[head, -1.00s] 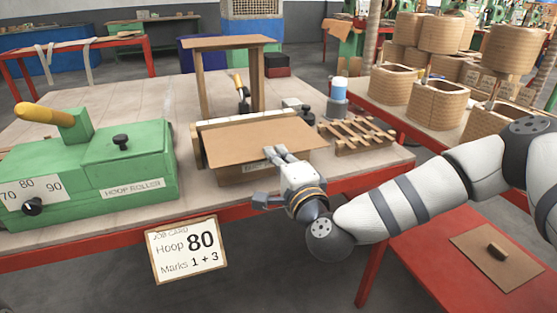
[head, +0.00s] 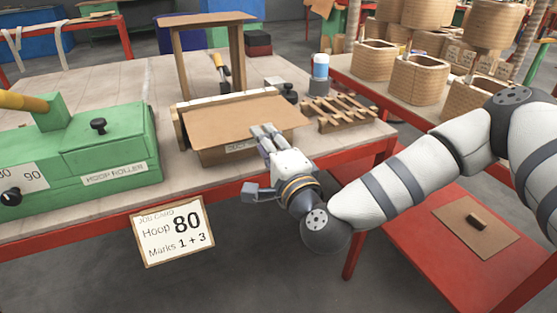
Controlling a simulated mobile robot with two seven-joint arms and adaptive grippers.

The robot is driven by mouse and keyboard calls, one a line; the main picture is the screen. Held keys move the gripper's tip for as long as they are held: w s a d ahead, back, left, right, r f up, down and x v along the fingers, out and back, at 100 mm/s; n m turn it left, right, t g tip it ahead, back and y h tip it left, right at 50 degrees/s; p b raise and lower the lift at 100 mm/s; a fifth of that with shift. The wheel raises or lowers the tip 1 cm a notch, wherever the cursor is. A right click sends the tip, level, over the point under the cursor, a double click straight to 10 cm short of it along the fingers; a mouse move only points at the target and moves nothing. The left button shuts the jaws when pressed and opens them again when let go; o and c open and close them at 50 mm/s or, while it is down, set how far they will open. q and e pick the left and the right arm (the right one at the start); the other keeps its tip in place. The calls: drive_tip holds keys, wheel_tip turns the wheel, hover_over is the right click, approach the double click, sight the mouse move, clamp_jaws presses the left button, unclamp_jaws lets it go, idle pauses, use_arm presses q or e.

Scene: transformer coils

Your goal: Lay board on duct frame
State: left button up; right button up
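A flat brown board (head: 235,120) lies over a low box-like wooden frame on the workbench, likely the duct frame (head: 225,155), whose front wall shows below it with a partly hidden label. The board covers most of the frame, so how fully it rests on it cannot be told. My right gripper (head: 264,132) is at the board's front right edge, its two fingers side by side and overlapping that edge in the head view. Whether they pinch the board or are parted is unclear. My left gripper is not in view.
A green hoop roller (head: 110,150) stands at left and a wooden stand (head: 180,65) behind the board. A slatted rack (head: 345,112) and a blue-and-white bottle (head: 320,70) are at right. A lower red table (head: 400,235) holds a brown panel with a small block.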

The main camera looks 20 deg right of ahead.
drive_tip(key=s, duration=0.9)
drive_tip(key=shift+d, duration=0.15)
